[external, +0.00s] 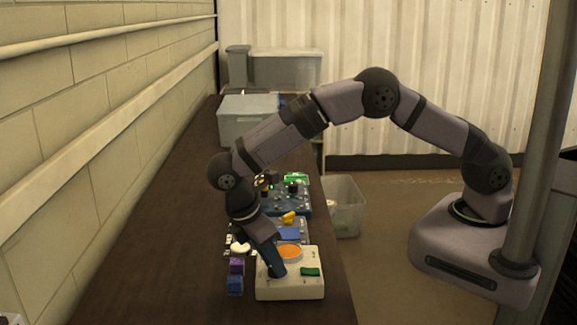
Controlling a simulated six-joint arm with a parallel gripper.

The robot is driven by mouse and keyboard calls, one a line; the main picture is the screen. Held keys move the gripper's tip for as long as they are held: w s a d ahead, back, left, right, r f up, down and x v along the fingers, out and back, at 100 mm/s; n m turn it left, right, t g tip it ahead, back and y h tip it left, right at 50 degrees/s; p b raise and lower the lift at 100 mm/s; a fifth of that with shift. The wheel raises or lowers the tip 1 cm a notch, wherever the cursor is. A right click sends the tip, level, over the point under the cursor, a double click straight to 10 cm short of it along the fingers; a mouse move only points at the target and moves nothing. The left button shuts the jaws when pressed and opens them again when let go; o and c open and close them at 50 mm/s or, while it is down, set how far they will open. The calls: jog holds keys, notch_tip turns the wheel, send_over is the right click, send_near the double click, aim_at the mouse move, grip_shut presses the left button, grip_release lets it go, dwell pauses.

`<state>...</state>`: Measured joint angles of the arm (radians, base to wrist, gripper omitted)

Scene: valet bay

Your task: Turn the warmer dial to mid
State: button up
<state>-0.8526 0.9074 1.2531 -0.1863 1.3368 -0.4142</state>
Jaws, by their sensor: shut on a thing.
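The warmer looks to be the cream box (291,293) near the front end of the brown bench. An orange round plate (289,251) is on its top at the back, and a green piece (310,271) is at its right front. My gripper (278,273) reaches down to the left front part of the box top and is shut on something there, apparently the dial. The gripper hides the dial and its marks, so I cannot tell its setting.
Purple and blue blocks (236,266) stand close left of the warmer. Behind it are a blue piece (288,234), a yellow piece (288,217) and a dark blue panel with knobs (306,203). A grey bin (247,122) stands farther back. The bench's left side is clear.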

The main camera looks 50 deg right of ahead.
jog(key=m, duration=0.2)
jog(key=m+g, duration=0.1)
jog(key=m, duration=0.1)
jog(key=shift+w+m+g+y, duration=0.2)
jog(key=shift+m+g+y, duration=0.1)
jog(key=shift+y, duration=0.1)
dwell(0.4)
jog(key=o, duration=1)
jog(key=shift+o, duration=0.2)
jog(key=shift+r, duration=0.15)
jog(key=b+v, duration=0.1)
jog(key=v, duration=0.3)
jog(key=shift+w+a+r+b, duration=0.1)
jog(key=shift+a+r+b, duration=0.05)
jog(key=shift+r+b, duration=0.2)
jog(key=shift+v, duration=1.15)
